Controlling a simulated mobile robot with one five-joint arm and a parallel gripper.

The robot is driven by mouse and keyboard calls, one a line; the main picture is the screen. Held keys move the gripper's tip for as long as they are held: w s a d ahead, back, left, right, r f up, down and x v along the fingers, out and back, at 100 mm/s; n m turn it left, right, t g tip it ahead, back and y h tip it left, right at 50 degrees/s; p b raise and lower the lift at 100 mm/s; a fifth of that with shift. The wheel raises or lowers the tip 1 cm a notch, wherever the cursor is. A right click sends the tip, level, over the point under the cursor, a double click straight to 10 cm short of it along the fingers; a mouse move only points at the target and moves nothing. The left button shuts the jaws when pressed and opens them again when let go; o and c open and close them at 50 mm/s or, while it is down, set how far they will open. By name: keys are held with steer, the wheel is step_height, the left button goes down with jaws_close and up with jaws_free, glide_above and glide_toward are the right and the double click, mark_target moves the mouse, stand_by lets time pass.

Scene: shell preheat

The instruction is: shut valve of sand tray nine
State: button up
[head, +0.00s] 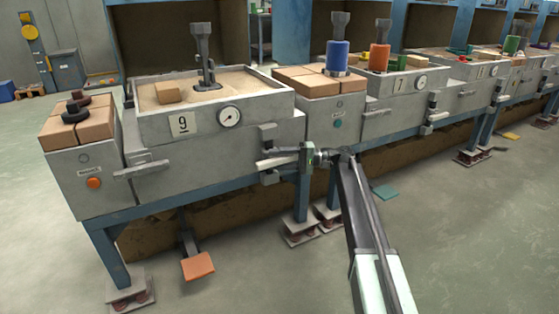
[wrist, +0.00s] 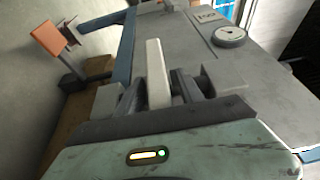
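Sand tray nine (head: 141,118) is a grey box of sand with a "9" plate (head: 184,124) and a round gauge (head: 230,117) on its front. Its valve handle (head: 275,163), a pale lever, sticks out below the tray's right front corner. My gripper (head: 303,157) is at the right of this lever. In the wrist view the pale lever (wrist: 157,75) lies between the fingers of my gripper (wrist: 158,90), pointing away from me. Whether the fingers press on it is not clear. The gauge shows at upper right in the wrist view (wrist: 229,37).
An orange pedal (head: 198,266) sits low in front of the bench. A left cabinet with an orange button (head: 93,183) and a right cabinet with a green button (head: 338,123) flank the tray. Tray seven (head: 399,85) is further right. The front floor is clear.

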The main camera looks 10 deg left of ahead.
steer(key=shift+s+a, duration=0.1)
steer(key=shift+a, duration=0.05)
steer(key=w+d, duration=0.1)
steer(key=d, duration=0.6)
steer(key=shift+w+d, duration=0.3)
steer(key=shift+d, duration=0.1)
steer(key=shift+f, duration=0.1)
